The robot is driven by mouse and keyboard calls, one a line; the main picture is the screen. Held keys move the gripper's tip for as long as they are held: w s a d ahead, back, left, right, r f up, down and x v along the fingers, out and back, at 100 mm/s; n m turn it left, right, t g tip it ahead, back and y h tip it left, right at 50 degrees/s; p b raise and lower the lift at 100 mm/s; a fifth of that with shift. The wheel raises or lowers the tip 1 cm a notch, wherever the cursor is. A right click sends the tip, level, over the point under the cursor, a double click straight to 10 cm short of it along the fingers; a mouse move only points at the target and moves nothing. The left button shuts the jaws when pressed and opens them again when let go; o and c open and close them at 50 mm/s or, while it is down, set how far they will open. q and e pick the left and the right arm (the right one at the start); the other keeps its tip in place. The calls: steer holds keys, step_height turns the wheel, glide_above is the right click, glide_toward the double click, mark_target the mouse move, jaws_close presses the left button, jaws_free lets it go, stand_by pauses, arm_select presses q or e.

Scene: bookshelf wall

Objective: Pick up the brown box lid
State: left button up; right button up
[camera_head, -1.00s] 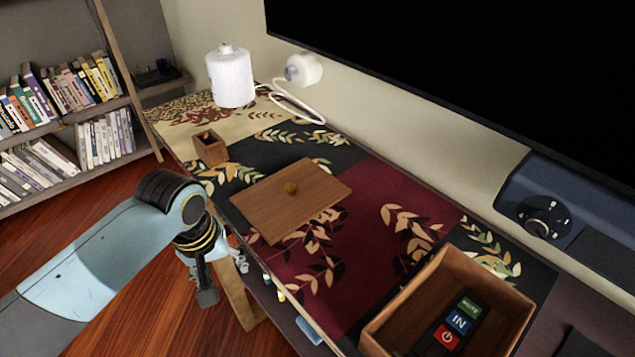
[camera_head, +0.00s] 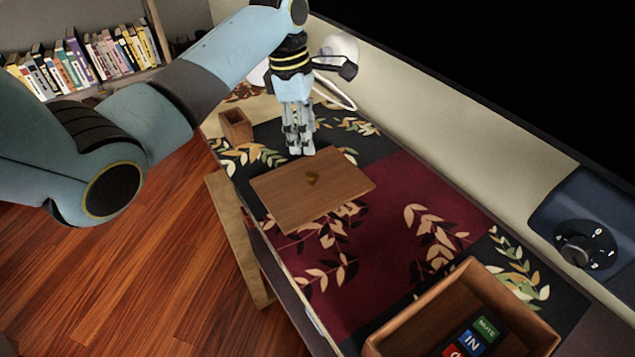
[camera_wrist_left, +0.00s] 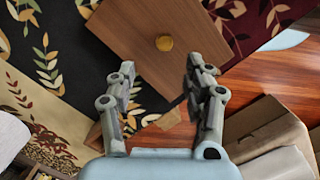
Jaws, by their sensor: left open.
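The brown box lid (camera_head: 290,199) is a flat wooden board with a small round yellowish knob (camera_head: 312,178). It lies flat on the patterned table runner. My left gripper (camera_head: 301,150) is above the lid's far edge in the head view, pointing down, with the knob apart from its fingers. In the left wrist view the lid (camera_wrist_left: 130,40) lies beyond the open fingers (camera_wrist_left: 160,85), and the knob (camera_wrist_left: 164,43) shows between and past the fingertips. The open wooden box (camera_head: 415,320) stands at the lower right. My right gripper is not in view.
A small wooden holder (camera_head: 236,126) stands left of the lid. The box holds several coloured labelled items. A dark panel with a knob (camera_head: 576,251) is on the wall at right. The red runner (camera_head: 385,235) between lid and box is clear.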

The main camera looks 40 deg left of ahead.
arm_select(q)
glide_above(312, 175)
steer(key=a, duration=0.1)
step_height(312, 175, down, 5)
steer(key=shift+w+r+b, duration=0.15)
steer(key=shift+b, duration=0.25)
steer(key=f, duration=0.1)
steer(key=f+b, duration=0.1)
steer(key=f, duration=0.3)
steer(key=shift+d, duration=0.4)
steer(key=shift+r, duration=0.1)
steer(key=shift+c, duration=0.7)
jaws_close()
